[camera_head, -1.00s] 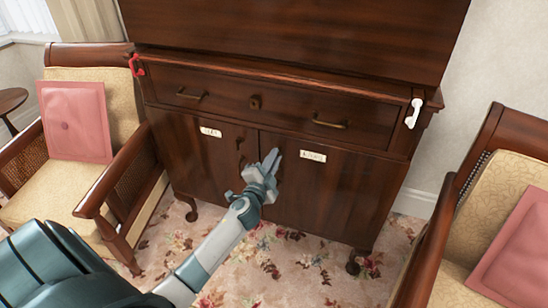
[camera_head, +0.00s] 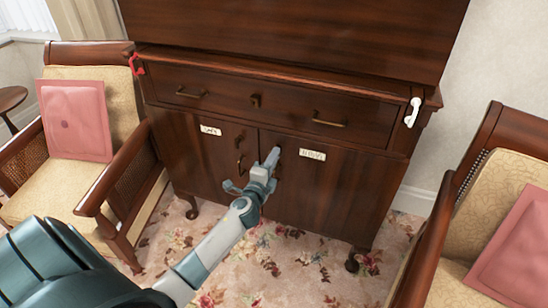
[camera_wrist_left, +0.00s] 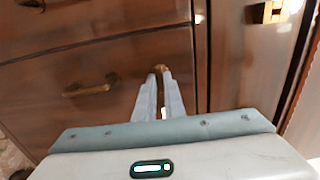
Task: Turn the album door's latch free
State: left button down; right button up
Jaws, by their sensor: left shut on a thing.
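The album door (camera_head: 325,195) is the right of two dark wood cabinet doors, with a small white label (camera_head: 312,154) near its top. My left gripper (camera_head: 272,155) is at this door's upper left edge, beside the gap between the doors. In the left wrist view, which is turned sideways, its fingers (camera_wrist_left: 161,80) are shut on a small curved brass latch (camera_wrist_left: 160,68). The fingers hide much of the latch, so its exact angle is unclear. The album door's brass pull (camera_wrist_left: 93,85) is beside the fingers, clear of them. My right gripper is not in view.
The left door (camera_head: 200,165) has its own label (camera_head: 210,130) and brass fittings. A drawer (camera_head: 280,108) with two pulls is above. Armchairs with pink cushions (camera_head: 75,120) (camera_head: 515,250) flank the cabinet. Red (camera_head: 136,64) and white (camera_head: 412,112) handle-like items are at its upper corners.

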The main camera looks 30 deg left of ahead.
pick_arm(q)
jog(key=c, duration=1.8)
grip_release()
jog(key=shift+c, duration=0.2)
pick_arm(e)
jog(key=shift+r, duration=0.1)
